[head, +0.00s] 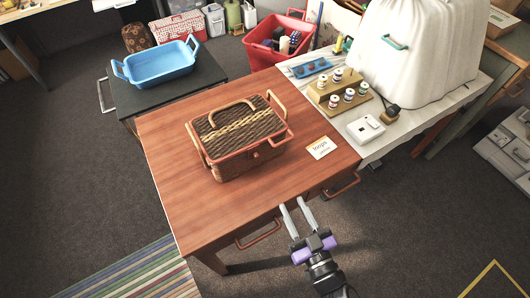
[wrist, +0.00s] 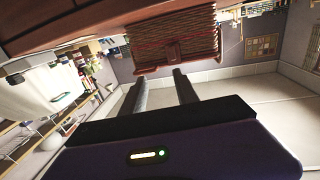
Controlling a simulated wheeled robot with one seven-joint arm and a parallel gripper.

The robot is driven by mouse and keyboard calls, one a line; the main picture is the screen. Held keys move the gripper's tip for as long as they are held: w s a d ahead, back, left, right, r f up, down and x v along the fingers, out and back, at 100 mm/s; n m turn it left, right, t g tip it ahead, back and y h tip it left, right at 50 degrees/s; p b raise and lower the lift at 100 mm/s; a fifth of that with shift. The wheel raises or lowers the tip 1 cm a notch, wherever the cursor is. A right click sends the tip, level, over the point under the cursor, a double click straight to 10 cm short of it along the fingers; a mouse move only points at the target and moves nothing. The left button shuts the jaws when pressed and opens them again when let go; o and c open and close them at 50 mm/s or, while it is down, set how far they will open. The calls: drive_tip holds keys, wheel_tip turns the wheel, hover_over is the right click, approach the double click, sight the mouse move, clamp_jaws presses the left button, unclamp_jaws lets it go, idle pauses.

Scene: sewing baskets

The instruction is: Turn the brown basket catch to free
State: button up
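The brown wicker basket (head: 228,166) stands on the wooden table, with its lid down, a pale braided band across it and reddish rims and handles. Its catch (head: 256,155) is a small dark spot on the front side; which way it is turned is too small to tell. My gripper (head: 292,204) is open and empty at the table's front edge, apart from the basket. In the wrist view the basket (wrist: 172,28) appears upside down beyond the two spread fingers (wrist: 160,80).
A label card (head: 320,147) lies right of the basket on the wooden table (head: 180,210). Drawer handles (head: 259,235) stick out below its front edge. A spool rack (head: 338,88) and a white covered shape (head: 415,45) stand on the adjoining table. The table top before the basket is clear.

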drive_tip(key=n+g+y+p, duration=0.1)
drive_tip(key=n+y+p, duration=0.1)
approach(258, 157)
drive_tip(key=b+x, duration=0.1)
drive_tip(key=x, duration=0.7)
drive_tip(key=shift+w+a+b, duration=0.25)
drive_tip(key=shift+b, duration=0.15)
drive_tip(key=shift+c, duration=0.3)
clamp_jaws()
